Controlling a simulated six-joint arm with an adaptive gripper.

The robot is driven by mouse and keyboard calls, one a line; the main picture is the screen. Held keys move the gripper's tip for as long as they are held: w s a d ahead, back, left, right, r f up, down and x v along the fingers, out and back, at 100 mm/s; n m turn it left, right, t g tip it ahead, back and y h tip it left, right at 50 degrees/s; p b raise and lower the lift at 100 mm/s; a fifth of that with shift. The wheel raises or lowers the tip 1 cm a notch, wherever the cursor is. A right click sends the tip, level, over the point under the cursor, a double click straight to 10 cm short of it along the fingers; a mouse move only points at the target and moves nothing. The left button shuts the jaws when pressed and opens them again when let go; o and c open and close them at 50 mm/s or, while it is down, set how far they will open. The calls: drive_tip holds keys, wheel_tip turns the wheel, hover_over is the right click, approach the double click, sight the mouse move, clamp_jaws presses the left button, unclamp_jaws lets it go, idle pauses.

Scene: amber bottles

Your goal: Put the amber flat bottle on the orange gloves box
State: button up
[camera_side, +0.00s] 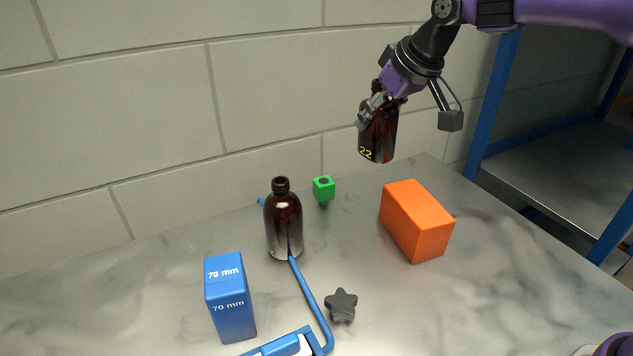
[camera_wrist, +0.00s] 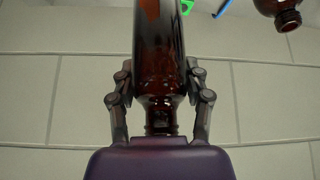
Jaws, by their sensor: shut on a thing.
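The amber flat bottle (camera_side: 378,138), marked 22, hangs upright in the air in the side view. My gripper (camera_side: 374,104) is shut on its upper part, near the neck. In the wrist view the bottle (camera_wrist: 160,50) lies between the two fingers of my gripper (camera_wrist: 160,100), which close around its shoulder and neck. The orange gloves box (camera_side: 416,222) rests on the marble top, below and a little right of the held bottle. Its top is bare.
A second amber bottle (camera_side: 284,222), round, stands left of the box. A blue-framed shelf (camera_side: 560,160) stands right.

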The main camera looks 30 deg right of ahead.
drive_tip(key=s+a+r+m, duration=0.1)
drive_tip(key=s+a+r, duration=0.1)
drive_tip(key=s, duration=0.5)
drive_tip(key=s+a+r+m, duration=0.1)
drive_tip(key=s+a+r, duration=0.1)
drive_tip(key=s, duration=0.4)
drive_tip(key=shift+h, duration=0.4)
drive_tip(key=shift+w+d+f, duration=0.95)
drive_tip(key=shift+d+f, duration=0.55)
drive_tip(key=shift+f, duration=0.2)
drive_tip(key=shift+w+d+f, duration=0.95)
drive_tip(key=shift+d+f, duration=0.55)
drive_tip(key=shift+f, duration=0.25)
drive_tip(key=shift+w+d+f, duration=0.95)
drive_tip(key=shift+d+f, duration=0.55)
drive_tip(key=shift+f, duration=0.2)
drive_tip(key=o, duration=1.2)
drive_tip(key=shift+f, duration=0.15)
drive_tip(key=shift+o, duration=0.2)
